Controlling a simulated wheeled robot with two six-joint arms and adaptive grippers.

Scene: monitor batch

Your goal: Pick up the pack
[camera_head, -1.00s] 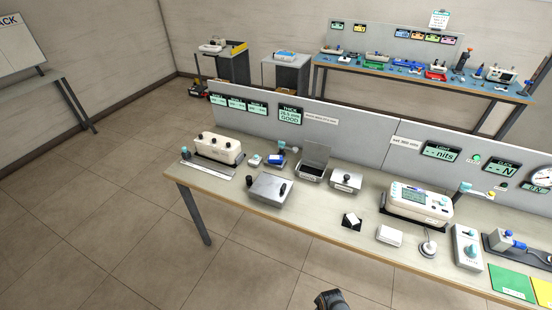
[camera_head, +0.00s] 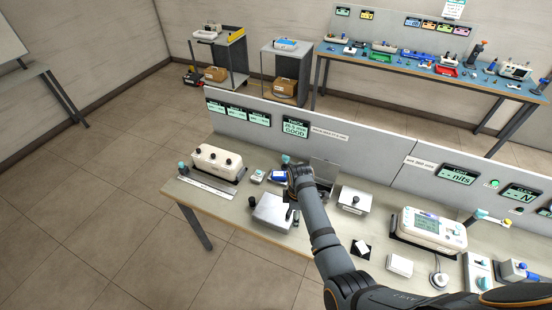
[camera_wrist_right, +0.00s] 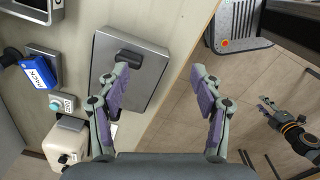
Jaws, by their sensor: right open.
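The pack (camera_wrist_right: 39,73) is a small blue block with a white "PACK" label. In the right wrist view it lies at the left, with a dark knob-like part at its left end. In the head view it shows as a blue patch (camera_head: 278,176) just left of my right arm. My right gripper (camera_head: 291,207) is over the near left part of the bench. Its fingers (camera_wrist_right: 158,76) are spread and empty, beside and above a grey metal box, away from the pack. My left gripper (camera_wrist_right: 263,105) shows small at the right of the wrist view; its opening is unclear.
The grey metal box (camera_wrist_right: 146,77) with a black handle stands near the bench edge. A small teal-button device (camera_wrist_right: 60,104) stands beside the pack. A white long unit (camera_head: 217,160) is to its left, an open-lidded case (camera_head: 325,172) to its right. A partition (camera_head: 357,140) runs behind.

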